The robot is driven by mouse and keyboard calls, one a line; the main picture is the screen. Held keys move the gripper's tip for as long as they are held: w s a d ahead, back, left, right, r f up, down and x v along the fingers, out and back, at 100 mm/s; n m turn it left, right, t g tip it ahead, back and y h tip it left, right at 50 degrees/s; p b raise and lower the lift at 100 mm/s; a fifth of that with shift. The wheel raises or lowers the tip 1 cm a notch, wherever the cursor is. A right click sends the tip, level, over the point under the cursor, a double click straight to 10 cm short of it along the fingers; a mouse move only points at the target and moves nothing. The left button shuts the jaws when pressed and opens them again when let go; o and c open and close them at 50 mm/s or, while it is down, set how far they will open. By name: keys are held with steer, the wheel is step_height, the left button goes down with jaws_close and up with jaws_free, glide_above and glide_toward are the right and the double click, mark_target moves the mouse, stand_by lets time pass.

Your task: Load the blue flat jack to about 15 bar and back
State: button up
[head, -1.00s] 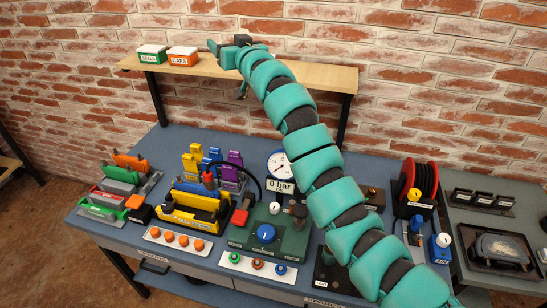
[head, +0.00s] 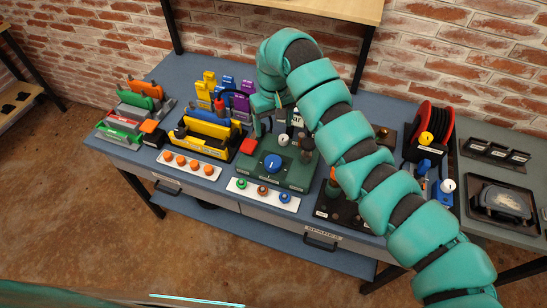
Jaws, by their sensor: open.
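My gripper (head: 268,117) is open and points down over the back of the green pump unit (head: 265,180). The arm and gripper cover the round gauge and most of its readout; only a scrap of lettering shows. The unit carries a blue knob (head: 272,163), a small white dial (head: 284,140) and a dark knob (head: 307,145). Upright blue pieces (head: 228,84) stand behind the yellow holder (head: 207,131), between yellow and purple ones. I cannot tell which blue thing is the flat jack.
A rack of coloured slabs (head: 137,112) stands at the left. White strips with orange buttons (head: 188,164) and coloured knobs (head: 262,191) lie along the front. A red hose reel (head: 431,125) stands at the right. A shelf (head: 330,8) overhangs the back.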

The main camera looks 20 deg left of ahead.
mark_target(273, 161)
step_height(273, 161, down, 15)
steer(key=p, duration=0.5)
steer(key=shift+s+a+r, duration=0.1)
steer(key=shift+f, duration=1.1)
steer(key=c, duration=1)
